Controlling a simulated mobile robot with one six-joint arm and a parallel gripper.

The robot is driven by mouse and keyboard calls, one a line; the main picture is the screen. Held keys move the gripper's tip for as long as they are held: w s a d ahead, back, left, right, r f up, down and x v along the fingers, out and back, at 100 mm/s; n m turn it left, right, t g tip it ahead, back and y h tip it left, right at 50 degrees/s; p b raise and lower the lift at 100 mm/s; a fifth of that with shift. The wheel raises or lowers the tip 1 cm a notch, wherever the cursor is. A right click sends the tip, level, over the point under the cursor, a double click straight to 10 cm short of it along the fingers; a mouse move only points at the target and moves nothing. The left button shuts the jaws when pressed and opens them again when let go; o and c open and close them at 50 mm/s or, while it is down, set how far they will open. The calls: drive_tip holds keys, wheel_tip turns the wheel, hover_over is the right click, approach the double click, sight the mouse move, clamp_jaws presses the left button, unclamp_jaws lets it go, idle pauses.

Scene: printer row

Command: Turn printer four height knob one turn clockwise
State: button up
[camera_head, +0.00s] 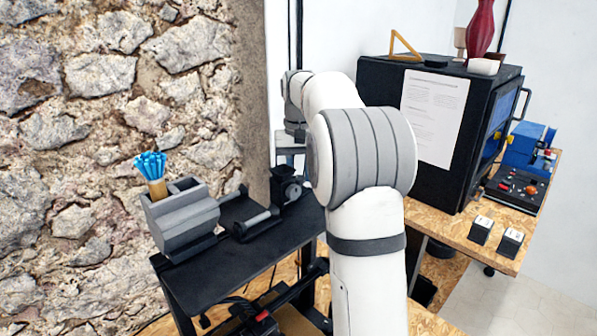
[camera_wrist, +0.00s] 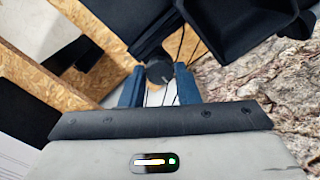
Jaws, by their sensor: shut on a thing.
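In the wrist view a round dark knob (camera_wrist: 160,73) with a light mark on its face sits between the two blue fingers of my gripper (camera_wrist: 159,86). My gripper is shut on the knob's sides. The dark body behind the knob fills the top of the wrist view, and I cannot read any printer number. In the head view my arm stands in front of the scene, and the gripper and knob do not show there.
A black shelf (camera_head: 235,268) on the left holds a grey holder (camera_head: 183,222) with blue sticks. A large black cabinet (camera_head: 380,80) stands on a chipboard bench (camera_head: 455,233) at right, with two small label blocks near the bench edge. Thin cables hang close behind the knob.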

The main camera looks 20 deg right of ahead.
sight(299, 177)
drive_tip(key=o, duration=1)
drive_tip(key=shift+c, duration=0.2)
wheel_tip(299, 177, up, 8)
drive_tip(key=shift+f, duration=0.1)
